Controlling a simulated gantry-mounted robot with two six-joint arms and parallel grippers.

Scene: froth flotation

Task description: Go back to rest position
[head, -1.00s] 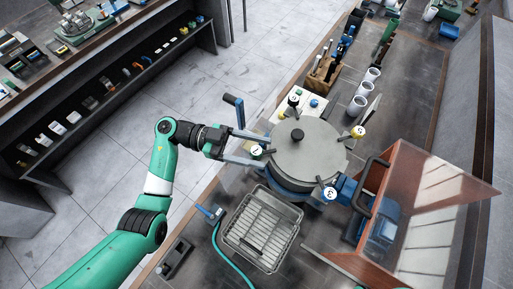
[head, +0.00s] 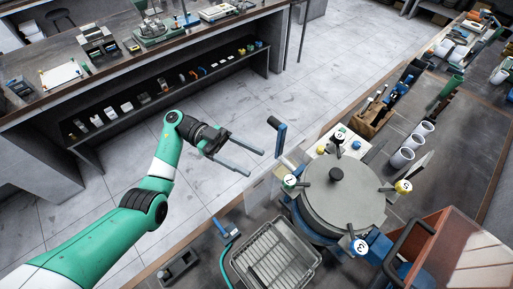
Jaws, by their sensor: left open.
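My left gripper (head: 256,163) is open and empty, out over the floor just left of the bench edge. It is apart from the round grey lidded vessel (head: 343,205), which stands on the bench to its right. The lid has a dark central knob and several numbered clamp knobs around its rim. My left arm comes in from the lower left, bent at the elbow. My right gripper is not in view.
A wire-rack tray (head: 272,262) sits in front of the vessel. A blue-handled lever (head: 278,133) rises at the bench's left edge. White cups (head: 413,145) and a wooden rack (head: 373,122) stand behind.

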